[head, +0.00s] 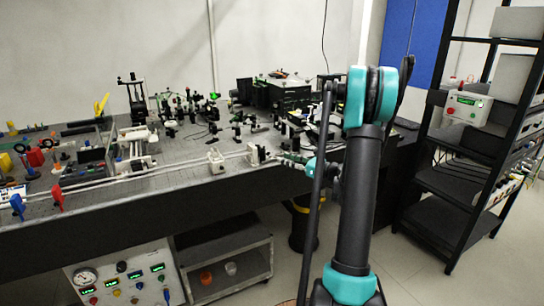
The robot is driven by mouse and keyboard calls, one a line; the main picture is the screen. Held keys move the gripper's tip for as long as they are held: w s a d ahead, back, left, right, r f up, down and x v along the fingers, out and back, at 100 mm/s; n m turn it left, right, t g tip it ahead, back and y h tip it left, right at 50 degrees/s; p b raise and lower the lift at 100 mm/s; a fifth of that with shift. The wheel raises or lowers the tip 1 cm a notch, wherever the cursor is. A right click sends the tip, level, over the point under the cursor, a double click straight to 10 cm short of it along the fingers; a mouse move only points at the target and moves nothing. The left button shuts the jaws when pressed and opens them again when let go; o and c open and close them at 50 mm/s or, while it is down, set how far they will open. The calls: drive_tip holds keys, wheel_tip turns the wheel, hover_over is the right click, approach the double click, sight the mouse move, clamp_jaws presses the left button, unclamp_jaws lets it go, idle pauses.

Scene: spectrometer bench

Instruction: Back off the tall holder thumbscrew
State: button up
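Two small white holders stand at the front of the optical bench, on or beside a pale rail: one holder (215,160) in the middle and another holder (254,154) to its right. A taller black post assembly (135,98) stands farther back on the left. I cannot tell which is the tall holder, and no thumbscrew can be made out. My arm rises at the right of the head view and bends down to a teal wrist part near the bench's front edge, right of the right white holder. My gripper is too small and covered there to show its fingers.
The bench (120,228) is crowded with optics at the back and tools on the left. Red and blue handles stand at its left front. A black shelf rack (450,187) is at the right. A control panel (122,275) and low cart (228,262) are below the bench.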

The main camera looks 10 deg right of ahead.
sight(268, 154)
drive_tip(key=x, duration=0.7)
drive_tip(key=shift+w+a, duration=0.2)
clamp_jaws()
